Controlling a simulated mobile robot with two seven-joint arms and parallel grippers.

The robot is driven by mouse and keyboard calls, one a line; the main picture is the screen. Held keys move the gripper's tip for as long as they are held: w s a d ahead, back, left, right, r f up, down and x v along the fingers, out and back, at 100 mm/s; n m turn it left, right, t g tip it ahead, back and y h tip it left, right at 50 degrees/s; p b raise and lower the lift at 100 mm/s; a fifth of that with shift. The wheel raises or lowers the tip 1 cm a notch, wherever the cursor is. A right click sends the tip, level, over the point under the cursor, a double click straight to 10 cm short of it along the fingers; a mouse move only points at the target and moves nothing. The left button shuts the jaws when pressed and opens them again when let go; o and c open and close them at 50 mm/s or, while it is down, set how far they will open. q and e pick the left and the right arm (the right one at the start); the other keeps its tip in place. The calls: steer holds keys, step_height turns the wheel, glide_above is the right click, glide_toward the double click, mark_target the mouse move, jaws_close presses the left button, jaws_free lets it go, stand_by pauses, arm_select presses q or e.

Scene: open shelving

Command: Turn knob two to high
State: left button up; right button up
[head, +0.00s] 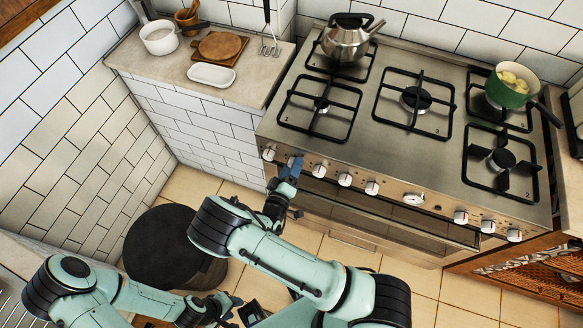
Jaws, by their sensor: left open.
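The stove (350,130) has a row of white-faced knobs along its front panel. The leftmost knob (268,154) and the third knob (319,170) are in plain view. The second place from the left is covered by the blue fingertips of my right gripper (291,168), so the knob there and its setting are hidden. My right gripper is up against the panel at that spot; whether its fingers are shut on the knob cannot be seen. My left gripper (238,307) is low at the bottom, open, away from the stove and with nothing seen in it.
More knobs (461,216) and a round dial (413,199) run along the panel to the right. A kettle (346,38) and a green pot (509,86) stand on rear burners. A dark round stool or bin (165,245) stands on the floor left of my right arm.

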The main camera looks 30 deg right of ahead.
stand_by(0.3)
steer(key=b+v, duration=0.1)
steer(key=v, duration=1.2)
steer(key=shift+a+b, duration=0.2)
steer(key=shift+b, duration=0.1)
steer(key=shift+s, duration=0.1)
steer(key=s+d+f+m+g+y, duration=0.1)
steer(key=s+d+f+g+y, duration=0.2)
steer(key=f, duration=0.5)
steer(key=s+d+f+m+g+y, duration=0.15)
steer(key=f+g+y, duration=0.25)
steer(key=f, duration=0.4)
steer(key=s+a+m+g+y, duration=0.2)
steer(key=s+y, duration=0.2)
steer(key=s, duration=0.2)
steer(key=s+a+f+m+g+y+p, duration=0.1)
steer(key=s+a+g+y, duration=0.2)
steer(key=s+y, duration=0.2)
steer(key=shift+s+m+g+y+p, duration=0.3)
steer(key=shift+s+m, duration=0.05)
steer(key=shift+s, duration=0.45)
